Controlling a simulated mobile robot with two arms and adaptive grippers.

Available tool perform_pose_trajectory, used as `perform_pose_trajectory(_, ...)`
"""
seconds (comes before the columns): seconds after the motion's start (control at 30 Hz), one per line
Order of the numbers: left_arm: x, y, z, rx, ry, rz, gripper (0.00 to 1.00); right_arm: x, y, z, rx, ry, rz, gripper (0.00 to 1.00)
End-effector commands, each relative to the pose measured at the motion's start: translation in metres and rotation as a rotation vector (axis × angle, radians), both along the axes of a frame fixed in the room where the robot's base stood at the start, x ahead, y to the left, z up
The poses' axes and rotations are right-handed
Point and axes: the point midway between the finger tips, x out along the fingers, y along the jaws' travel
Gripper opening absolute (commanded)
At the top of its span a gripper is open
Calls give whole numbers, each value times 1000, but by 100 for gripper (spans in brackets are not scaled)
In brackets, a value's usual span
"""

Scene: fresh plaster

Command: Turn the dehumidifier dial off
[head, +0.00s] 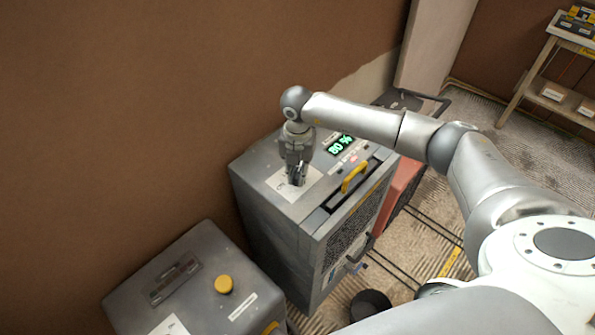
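The dehumidifier (258,193) is a grey box against the brown wall in the head view. Its top has a green display (341,145) reading 80 %, a yellow handle (354,177) and a pale label plate (276,183). My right gripper (297,182) points straight down over the pale plate, its fingertips at or just above it. The dial is hidden behind or between the fingers, so I cannot tell whether they touch it or how far apart they are. My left gripper is not in view.
A second grey unit (205,268) with a yellow knob (224,284) stands at the lower left. A reddish machine (402,182) stands behind the dehumidifier. A wooden shelf (540,75) is at the upper right.

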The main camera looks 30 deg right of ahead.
Motion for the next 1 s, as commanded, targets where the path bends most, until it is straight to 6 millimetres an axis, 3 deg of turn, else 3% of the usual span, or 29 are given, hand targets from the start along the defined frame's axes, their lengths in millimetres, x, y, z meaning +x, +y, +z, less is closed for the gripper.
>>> perform_pose_trajectory(0.47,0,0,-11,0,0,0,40,0,0,-2,0,-1,84,0)
perform_pose_trajectory(1.0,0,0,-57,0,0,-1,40,0,-3,-4,-2,-4,546,0)
